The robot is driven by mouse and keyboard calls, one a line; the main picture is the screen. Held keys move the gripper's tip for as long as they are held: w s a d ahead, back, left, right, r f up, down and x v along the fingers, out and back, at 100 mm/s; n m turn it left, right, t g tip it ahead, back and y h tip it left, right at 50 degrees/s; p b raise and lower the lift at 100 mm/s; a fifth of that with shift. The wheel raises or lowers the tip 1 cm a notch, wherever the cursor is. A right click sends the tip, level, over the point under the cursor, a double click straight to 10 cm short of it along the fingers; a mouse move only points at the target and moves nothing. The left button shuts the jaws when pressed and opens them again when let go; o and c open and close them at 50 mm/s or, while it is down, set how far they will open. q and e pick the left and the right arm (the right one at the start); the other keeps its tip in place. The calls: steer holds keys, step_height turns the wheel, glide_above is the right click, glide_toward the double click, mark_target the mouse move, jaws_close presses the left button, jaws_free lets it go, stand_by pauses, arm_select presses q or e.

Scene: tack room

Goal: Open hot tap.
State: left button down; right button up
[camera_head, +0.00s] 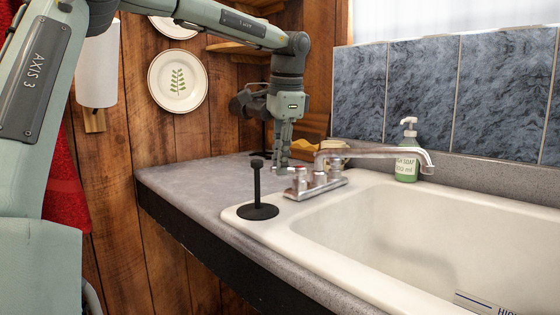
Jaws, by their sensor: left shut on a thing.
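A chrome faucet (320,181) stands at the back left corner of the white sink, its spout reaching right over the basin. The hot tap (299,179) is the nearer left valve, with a small red mark by its lever. My left gripper (282,166) comes down from above at the left of the faucet. Its fingers are shut on the hot tap's lever, and they hide part of it. Water from the spout is not visible. My right gripper is not in view.
A black post on a round base (258,210) stands at the sink's left corner, in front of the faucet. A green soap bottle (406,166) stands behind the spout. The grey counter (190,183) is clear at left. A tiled wall (410,90) bounds the back.

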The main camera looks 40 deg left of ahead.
arm_select(q)
steer(key=shift+w+r, duration=0.1)
steer(key=c, duration=1.6)
jaws_free()
steer(key=shift+d+r, duration=0.1)
steer(key=shift+r, duration=0.3)
steer(key=r, duration=0.3)
steer(key=d+r, duration=0.1)
steer(key=r, duration=0.3)
steer(key=s+d+r, duration=0.1)
steer(key=r, duration=0.3)
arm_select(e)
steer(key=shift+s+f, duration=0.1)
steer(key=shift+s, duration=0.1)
